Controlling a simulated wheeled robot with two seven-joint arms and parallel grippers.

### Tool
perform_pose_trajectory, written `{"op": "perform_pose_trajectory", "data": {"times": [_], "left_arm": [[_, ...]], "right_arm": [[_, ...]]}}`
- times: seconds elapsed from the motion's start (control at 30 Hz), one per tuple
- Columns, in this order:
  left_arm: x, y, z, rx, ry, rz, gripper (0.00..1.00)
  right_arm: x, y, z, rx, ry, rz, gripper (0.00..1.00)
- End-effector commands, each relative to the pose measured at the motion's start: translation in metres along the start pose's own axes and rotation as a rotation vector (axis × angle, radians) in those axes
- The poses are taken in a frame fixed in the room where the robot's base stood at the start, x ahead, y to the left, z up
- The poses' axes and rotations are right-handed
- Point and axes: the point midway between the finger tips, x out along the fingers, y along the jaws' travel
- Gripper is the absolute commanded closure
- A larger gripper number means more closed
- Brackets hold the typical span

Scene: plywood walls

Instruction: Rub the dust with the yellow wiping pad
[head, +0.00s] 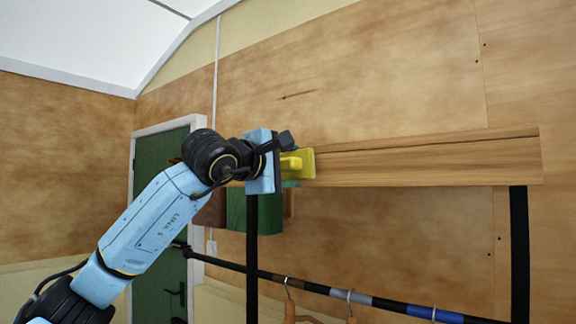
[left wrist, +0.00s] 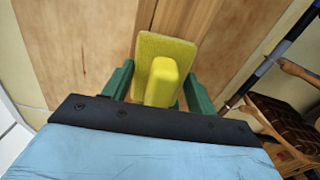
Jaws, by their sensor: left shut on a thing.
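The yellow wiping pad (head: 308,163) is at the left part of a long wooden board (head: 430,160) on the plywood wall. My left gripper (head: 285,161) is shut on the pad's raised handle. In the left wrist view the pad's flat plate (left wrist: 180,50) lies beyond the handle, and the green fingers of my left gripper (left wrist: 160,88) stand on both sides of it. The plate faces the board; I cannot tell whether it touches. I cannot make out any dust on the board. My right gripper is not in view.
A black rail (head: 390,304) with hangers (head: 290,307) runs below the board. A black upright (head: 519,250) stands at the right. Green and brown blocks (head: 237,210) show below my gripper. A green door (head: 165,165) is at the left. The board's right stretch is clear.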

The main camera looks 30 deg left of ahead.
Motion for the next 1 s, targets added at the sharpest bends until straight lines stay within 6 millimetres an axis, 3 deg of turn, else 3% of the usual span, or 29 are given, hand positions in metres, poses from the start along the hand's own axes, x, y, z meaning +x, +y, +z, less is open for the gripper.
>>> {"op": "perform_pose_trajectory", "data": {"times": [1.0], "left_arm": [[0.017,0.001,0.0,-0.001,0.0,0.0,0.61]], "right_arm": [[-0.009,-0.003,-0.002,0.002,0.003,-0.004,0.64]]}}
